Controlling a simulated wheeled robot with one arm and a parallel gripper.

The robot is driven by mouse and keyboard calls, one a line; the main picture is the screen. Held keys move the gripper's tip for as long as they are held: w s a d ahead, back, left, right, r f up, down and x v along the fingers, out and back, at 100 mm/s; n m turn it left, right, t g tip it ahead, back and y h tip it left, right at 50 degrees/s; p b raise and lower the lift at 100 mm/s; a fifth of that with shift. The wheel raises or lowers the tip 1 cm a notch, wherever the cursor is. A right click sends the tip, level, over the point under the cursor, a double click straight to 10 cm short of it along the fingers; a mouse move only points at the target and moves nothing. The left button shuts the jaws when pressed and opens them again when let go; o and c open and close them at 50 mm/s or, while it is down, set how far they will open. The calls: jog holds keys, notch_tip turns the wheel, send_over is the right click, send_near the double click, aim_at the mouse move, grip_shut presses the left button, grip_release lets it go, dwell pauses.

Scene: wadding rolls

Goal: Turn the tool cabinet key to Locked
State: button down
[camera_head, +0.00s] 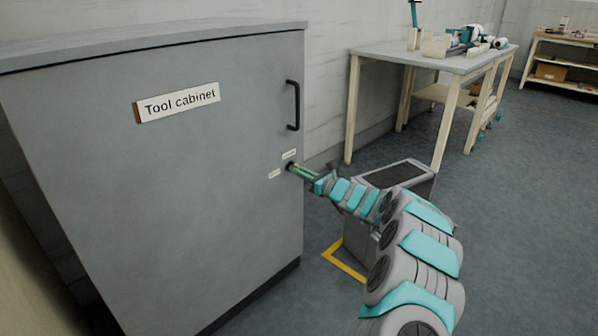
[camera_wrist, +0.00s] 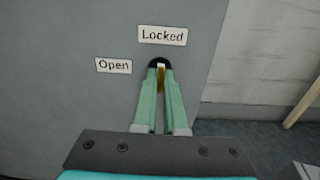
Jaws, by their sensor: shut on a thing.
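The grey tool cabinet (camera_head: 200,225) has a lock at the right side of its closed door. In the wrist view the lock (camera_wrist: 159,62) is a dark round fitting. The "Locked" label (camera_wrist: 162,35) is above it and the "Open" label (camera_wrist: 114,65) is to its left. My gripper (camera_wrist: 160,75) is at the lock, its green fingers shut on the brass key (camera_wrist: 160,79). The visible strip of key looks upright, roughly in line with the "Locked" label; the fingers hide much of it. In the head view my gripper (camera_head: 294,168) reaches the door from the right.
A black door handle (camera_head: 293,105) is above the lock. A grey box-like unit (camera_head: 398,174) stands on the floor behind my arm, by yellow floor marking (camera_head: 342,264). A workbench (camera_head: 390,52) with tools is behind; shelves (camera_head: 560,70) stand at far right.

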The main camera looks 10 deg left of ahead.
jog(key=shift+f, duration=0.1)
jog(key=c, duration=1)
grip_release()
jog(key=shift+v, duration=3.9)
